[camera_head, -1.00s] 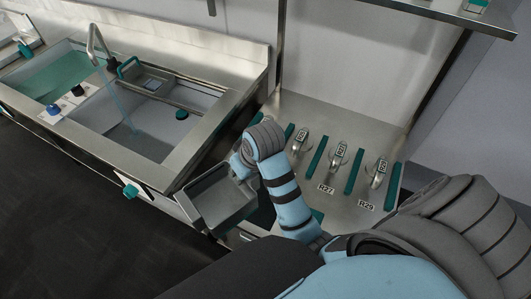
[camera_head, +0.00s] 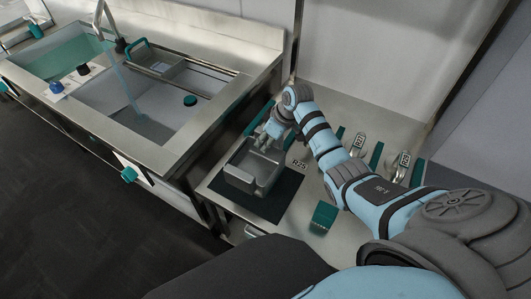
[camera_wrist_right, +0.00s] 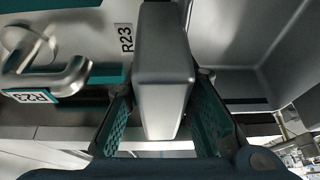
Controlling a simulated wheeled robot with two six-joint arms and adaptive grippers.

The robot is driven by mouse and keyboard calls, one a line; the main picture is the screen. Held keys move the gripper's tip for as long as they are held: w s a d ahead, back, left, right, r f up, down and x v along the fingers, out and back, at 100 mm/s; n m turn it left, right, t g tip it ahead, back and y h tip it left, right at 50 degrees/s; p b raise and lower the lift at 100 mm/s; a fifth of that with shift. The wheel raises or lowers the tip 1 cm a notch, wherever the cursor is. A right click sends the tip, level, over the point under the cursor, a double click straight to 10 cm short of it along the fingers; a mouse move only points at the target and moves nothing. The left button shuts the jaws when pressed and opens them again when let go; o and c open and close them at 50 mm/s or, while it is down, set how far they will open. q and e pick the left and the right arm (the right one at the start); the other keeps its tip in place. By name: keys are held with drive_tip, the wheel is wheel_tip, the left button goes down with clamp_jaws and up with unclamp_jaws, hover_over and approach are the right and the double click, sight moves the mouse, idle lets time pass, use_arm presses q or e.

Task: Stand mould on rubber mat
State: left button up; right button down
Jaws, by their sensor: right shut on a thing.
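The mould is a grey metal open-topped box (camera_head: 243,182) in the head view. It looks about level above the dark rubber mat (camera_head: 284,196), which lies on the steel bench. Whether its base touches the mat, I cannot tell. My right gripper (camera_head: 271,138) is at its far side, shut on it. In the right wrist view, the teal finger pads of my right gripper (camera_wrist_right: 163,125) flank the mould's grey handle (camera_wrist_right: 163,80). The mould's inside also shows at the right there. My left gripper is not in view.
A teal block (camera_head: 324,215) lies right of the mat. A sink (camera_head: 150,125) is at the left, across a gap.

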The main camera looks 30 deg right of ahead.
wheel_tip(320, 180, down, 4)
drive_tip(key=shift+s+a+f+b, duration=0.1)
drive_tip(key=shift+f+b, duration=0.05)
drive_tip(key=shift+b, duration=0.45)
drive_tip(key=c, duration=1.4)
unclamp_jaws()
drive_tip(key=shift+o, duration=0.2)
drive_tip(key=p+v, duration=0.4)
drive_tip(key=v, duration=0.8)
